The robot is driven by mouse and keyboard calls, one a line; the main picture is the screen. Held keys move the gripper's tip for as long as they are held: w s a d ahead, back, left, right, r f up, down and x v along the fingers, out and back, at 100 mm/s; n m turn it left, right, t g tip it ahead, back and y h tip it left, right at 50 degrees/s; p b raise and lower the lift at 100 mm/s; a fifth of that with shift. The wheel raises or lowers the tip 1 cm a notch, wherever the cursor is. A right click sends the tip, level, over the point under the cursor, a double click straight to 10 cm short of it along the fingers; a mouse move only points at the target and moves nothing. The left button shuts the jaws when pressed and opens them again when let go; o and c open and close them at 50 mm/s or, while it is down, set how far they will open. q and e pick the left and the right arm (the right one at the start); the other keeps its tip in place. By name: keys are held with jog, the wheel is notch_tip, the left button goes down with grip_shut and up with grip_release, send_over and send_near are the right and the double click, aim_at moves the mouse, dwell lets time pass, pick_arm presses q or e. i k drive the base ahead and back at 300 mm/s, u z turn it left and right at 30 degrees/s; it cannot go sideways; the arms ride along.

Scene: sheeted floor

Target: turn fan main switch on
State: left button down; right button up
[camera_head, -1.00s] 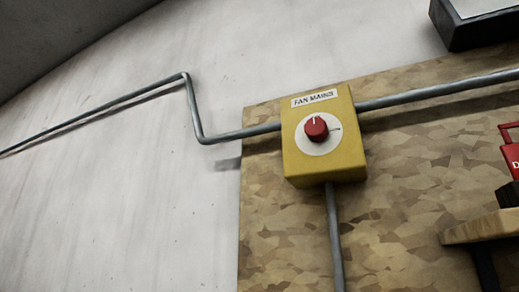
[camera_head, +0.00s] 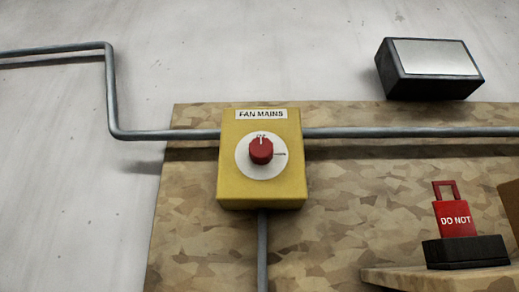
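The yellow fan mains box (camera_head: 236,188) is fixed to a wooden board and carries a white label (camera_head: 262,114) reading "FAN MAINS". On its front is a white round dial plate (camera_head: 262,171) with a red knob (camera_head: 261,151). The knob's light pointer mark faces up, toward small lettering too small to read surely. Another mark lies at the right of the dial. Neither of my grippers shows in the head view.
Grey conduit (camera_head: 400,132) runs into both sides of the box and another pipe (camera_head: 262,250) goes down. A dark box (camera_head: 428,70) sits above right. A red "DO NOT" lockout tag (camera_head: 455,219) stands in a black base (camera_head: 466,252) on a wooden shelf (camera_head: 400,279).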

aim_at(261, 148)
jog(key=z, duration=0.05)
jog(key=k, duration=0.25)
jog(key=u, duration=2.8)
jog(key=k, duration=0.7)
jog(key=z, duration=2.15)
